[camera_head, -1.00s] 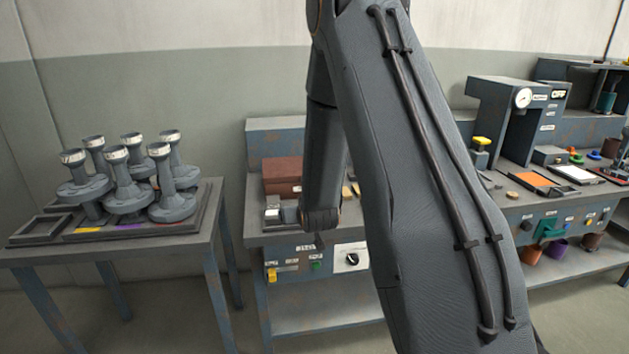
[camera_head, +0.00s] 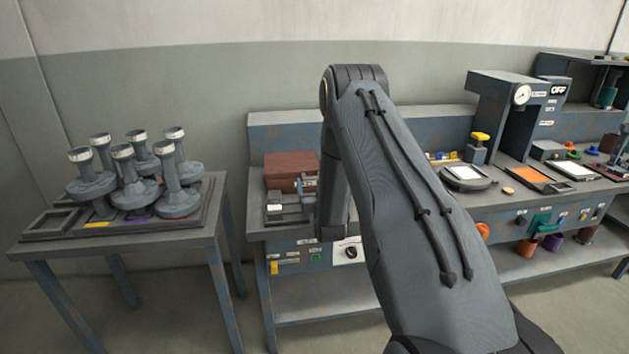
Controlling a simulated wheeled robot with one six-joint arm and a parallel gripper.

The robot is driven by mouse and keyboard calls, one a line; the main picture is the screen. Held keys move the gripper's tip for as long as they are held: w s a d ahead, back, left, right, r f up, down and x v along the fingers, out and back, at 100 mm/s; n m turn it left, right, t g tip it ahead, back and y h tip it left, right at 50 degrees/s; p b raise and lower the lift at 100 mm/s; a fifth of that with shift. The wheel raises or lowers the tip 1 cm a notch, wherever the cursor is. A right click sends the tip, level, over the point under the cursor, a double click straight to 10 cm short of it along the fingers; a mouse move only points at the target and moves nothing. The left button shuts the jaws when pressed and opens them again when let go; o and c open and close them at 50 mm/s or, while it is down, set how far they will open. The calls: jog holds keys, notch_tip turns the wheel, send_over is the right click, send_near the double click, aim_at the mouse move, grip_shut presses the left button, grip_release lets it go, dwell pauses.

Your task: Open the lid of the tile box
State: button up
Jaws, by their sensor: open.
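A reddish-brown box (camera_head: 290,164), which looks like the tile box, stands at the back left of the middle workbench. Its top looks closed. Its right end is close to my raised arm, and I cannot make out a handle or hinge. My arm rises from the lower right, bends at the top and comes down just right of the box, over the bench.
A small grey device with a white top (camera_head: 275,208) sits in front of the box. A left table (camera_head: 150,240) carries a rack of several grey flanged pieces (camera_head: 122,180). To the right are a yellow-topped device (camera_head: 480,139), a gauge press (camera_head: 521,95) and an orange tray (camera_head: 537,177).

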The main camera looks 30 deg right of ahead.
jog(key=shift+x, duration=0.8)
